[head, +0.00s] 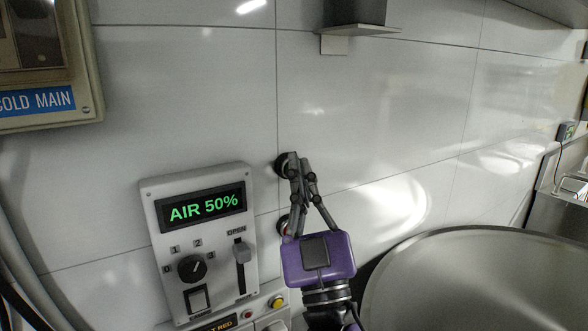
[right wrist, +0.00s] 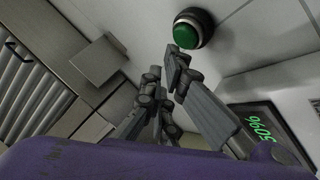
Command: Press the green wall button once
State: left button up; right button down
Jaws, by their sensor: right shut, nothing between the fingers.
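The green wall button (right wrist: 187,35) shows in the right wrist view as a green cap in a dark round collar on the white wall. In the head view its dark collar (head: 281,166) is partly hidden behind my fingers, and its green face does not show. My right gripper (head: 295,168) is shut and empty, with its fingertips in front of the collar's right side. In the right wrist view the fingertips (right wrist: 167,70) are just below and left of the green cap. I cannot tell whether they touch it. My left gripper is not in view.
A second round wall button with a reddish part (head: 283,227) is below, beside my right gripper. A control panel reading AIR 50% (head: 203,207) is to the left. A large round metal vessel (head: 480,285) fills the lower right. A bracket (head: 358,29) juts from the wall above.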

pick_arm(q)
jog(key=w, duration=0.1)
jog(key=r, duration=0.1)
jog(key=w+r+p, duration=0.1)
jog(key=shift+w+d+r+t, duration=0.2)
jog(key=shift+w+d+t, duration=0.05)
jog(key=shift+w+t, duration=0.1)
pick_arm(e)
jog(key=s+d, duration=0.1)
jog(key=s, duration=0.1)
jog(key=s+d, duration=0.2)
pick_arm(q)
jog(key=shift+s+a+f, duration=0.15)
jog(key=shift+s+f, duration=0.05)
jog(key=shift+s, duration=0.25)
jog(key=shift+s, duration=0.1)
pick_arm(e)
jog(key=shift+f, duration=0.1)
